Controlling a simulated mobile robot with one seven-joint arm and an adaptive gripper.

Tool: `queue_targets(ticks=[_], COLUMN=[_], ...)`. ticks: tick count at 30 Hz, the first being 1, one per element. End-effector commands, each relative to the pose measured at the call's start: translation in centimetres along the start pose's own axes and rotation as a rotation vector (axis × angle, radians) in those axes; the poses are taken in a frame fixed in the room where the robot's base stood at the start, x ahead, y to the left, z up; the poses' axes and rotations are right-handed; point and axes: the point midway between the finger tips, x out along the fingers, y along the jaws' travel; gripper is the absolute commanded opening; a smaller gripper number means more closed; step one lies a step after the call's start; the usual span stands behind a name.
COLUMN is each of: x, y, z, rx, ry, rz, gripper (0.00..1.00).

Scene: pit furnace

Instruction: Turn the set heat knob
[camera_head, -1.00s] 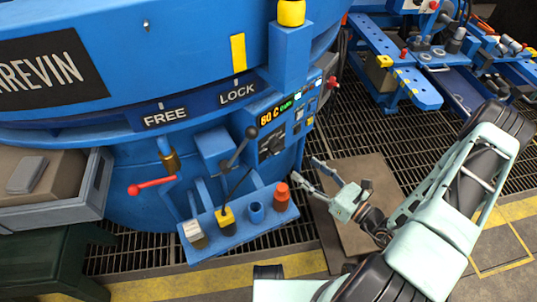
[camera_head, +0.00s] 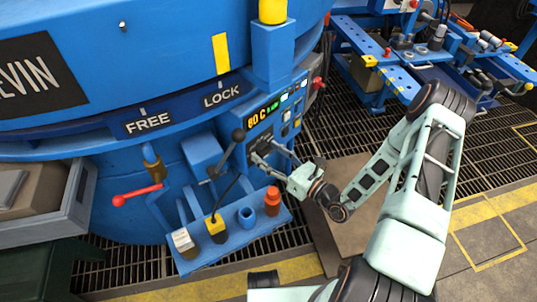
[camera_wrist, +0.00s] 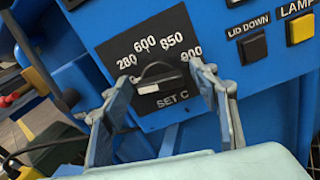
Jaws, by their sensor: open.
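The set heat knob (camera_wrist: 157,77) is a dark knob on a black dial plate marked "SET C" with 280, 600, 850 and 900 around it. It shows near the middle of the wrist view. My gripper (camera_wrist: 160,88) is open, with one finger left and one right of the knob in that view. I cannot tell whether the fingers touch it or how deep they reach. In the head view my gripper (camera_head: 263,151) is at the black dial plate (camera_head: 260,141), and its fingers and the lever largely hide the knob.
A black-knobbed lever (camera_head: 238,135) stands just left of the dial. A "LID DOWN" button (camera_wrist: 252,48) and a yellow lamp button (camera_wrist: 300,30) lie to its right. A blue shelf (camera_head: 230,243) with tools is below, and a red-handled lever (camera_head: 137,194) is farther left.

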Motion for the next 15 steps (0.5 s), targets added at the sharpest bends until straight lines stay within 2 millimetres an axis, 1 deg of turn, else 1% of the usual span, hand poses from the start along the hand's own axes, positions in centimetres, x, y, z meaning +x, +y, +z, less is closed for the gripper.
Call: queue_targets(ticks=[5, 6, 15], x=[0.01, 0.00, -0.03], y=[0.00, 0.01, 0.02], z=[0.01, 0.01, -0.01], rx=[0.000, 0.000, 0.000], ry=[0.000, 0.000, 0.001], rz=[0.000, 0.000, 0.001], gripper=[0.55, 0.53, 0.20])
